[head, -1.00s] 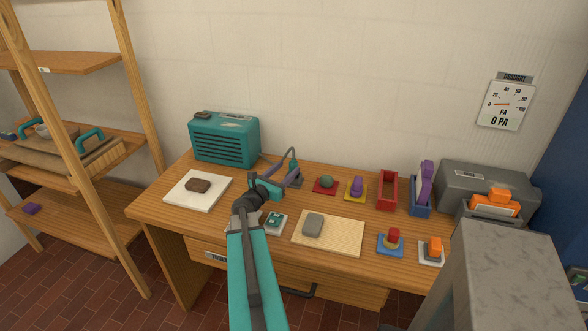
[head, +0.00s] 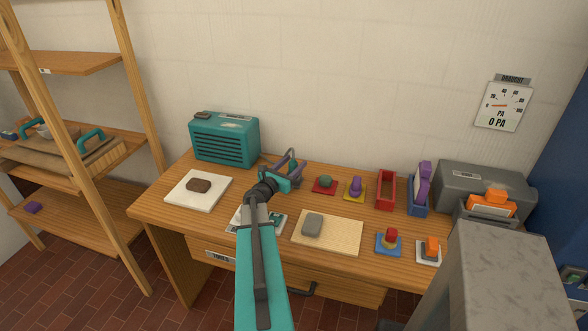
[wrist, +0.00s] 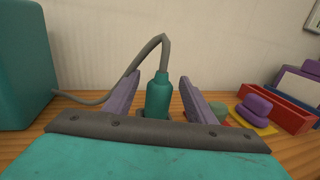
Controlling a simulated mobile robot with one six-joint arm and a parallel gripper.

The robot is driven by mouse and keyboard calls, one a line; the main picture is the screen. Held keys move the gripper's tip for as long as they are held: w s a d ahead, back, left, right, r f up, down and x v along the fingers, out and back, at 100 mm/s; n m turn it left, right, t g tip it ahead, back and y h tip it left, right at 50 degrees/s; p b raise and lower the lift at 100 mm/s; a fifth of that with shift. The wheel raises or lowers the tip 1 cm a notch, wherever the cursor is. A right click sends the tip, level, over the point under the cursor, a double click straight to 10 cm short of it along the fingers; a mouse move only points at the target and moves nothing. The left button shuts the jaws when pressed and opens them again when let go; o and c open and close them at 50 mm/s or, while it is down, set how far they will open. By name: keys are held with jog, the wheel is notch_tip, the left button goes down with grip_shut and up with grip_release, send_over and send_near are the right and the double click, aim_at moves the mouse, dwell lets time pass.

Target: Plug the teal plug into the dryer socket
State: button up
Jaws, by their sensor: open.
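The teal plug (wrist: 159,97) stands upright in the wrist view, with a grey cord rising from its top and bending down left towards the teal vented box. My gripper (wrist: 159,80) is open, with one purple finger on each side of the plug and a visible gap to each. The plug's foot is partly hidden behind my gripper body. In the head view my gripper (head: 290,168) is at the back of the desk, right of the teal box (head: 225,138), and mostly hides the plug. I cannot identify the dryer socket for certain.
A white plate with a teal piece (head: 276,221) is partly hidden by my arm. A board with a grey block (head: 313,225), a red tray (head: 387,190) and several small coloured blocks lie to the right. A white board with a brown lump (head: 199,185) is at the left.

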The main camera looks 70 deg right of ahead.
jog(key=c, duration=1.2)
jog(key=shift+r, duration=0.2)
jog(key=shift+r+b, duration=0.45)
jog(key=shift+r, duration=0.45)
jog(key=shift+s+a+r+b, duration=0.15)
jog(key=shift+a+r+b, duration=0.15)
jog(key=shift+a+r, duration=0.25)
jog(key=a, duration=0.3)
jog(key=s+a+r, duration=0.1)
jog(key=a, duration=0.2)
jog(key=s+a, duration=0.1)
jog(key=a, duration=0.2)
jog(key=shift+s+r, duration=0.15)
jog(key=shift+r, duration=0.05)
